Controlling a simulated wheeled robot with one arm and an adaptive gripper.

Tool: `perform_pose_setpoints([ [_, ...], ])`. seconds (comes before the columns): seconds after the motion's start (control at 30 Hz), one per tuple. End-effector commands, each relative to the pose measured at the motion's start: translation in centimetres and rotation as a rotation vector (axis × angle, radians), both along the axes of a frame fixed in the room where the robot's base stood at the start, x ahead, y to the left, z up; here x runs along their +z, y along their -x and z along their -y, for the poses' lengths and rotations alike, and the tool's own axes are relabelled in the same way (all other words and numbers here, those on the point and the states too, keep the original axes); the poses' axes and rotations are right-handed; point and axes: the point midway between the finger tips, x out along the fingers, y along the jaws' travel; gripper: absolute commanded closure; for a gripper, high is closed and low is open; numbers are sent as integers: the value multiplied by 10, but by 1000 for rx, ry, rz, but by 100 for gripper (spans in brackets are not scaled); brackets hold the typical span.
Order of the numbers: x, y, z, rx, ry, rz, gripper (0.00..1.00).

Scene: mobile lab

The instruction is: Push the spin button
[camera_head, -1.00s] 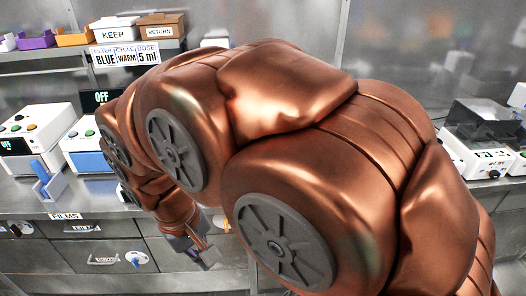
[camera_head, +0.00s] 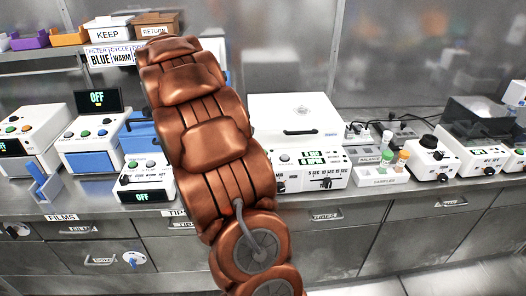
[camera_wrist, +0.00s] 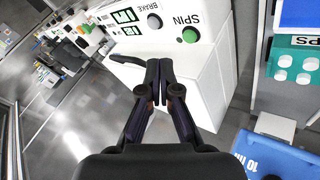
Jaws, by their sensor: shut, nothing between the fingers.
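The green spin button (camera_wrist: 190,35) sits under the word SPIN on a white machine (camera_wrist: 200,75), upside down in the wrist view. A grey brake button (camera_wrist: 154,20) is beside it, then two green displays. My gripper (camera_wrist: 158,62) is shut and empty, its tips in front of the panel, a little below and left of the spin button in the picture. I cannot tell whether it touches the machine. In the head view the white machine (camera_head: 296,112) stands right of my arm, with its displays showing; my arm hides the spin button and my gripper.
A small OFF device (camera_head: 146,183) stands left of my arm and a samples rack (camera_head: 382,176) right of the machine. In the wrist view a green rack with white caps (camera_wrist: 293,65) and a blue box (camera_wrist: 264,150) stand close on the right.

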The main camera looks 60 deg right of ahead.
Motion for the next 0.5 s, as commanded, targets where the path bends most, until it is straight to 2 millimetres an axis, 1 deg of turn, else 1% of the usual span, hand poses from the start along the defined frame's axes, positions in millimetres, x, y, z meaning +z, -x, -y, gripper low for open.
perform_pose_setpoints([
  [0.03,-2,-1,18,-37,30,4,100],
  [0.1,-2,0,37,-82,69,10,100],
  [0.2,-2,0,57,-131,113,19,100],
  [0.33,-1,2,71,-164,146,25,100],
  [0.5,-1,2,75,-173,156,27,100],
])
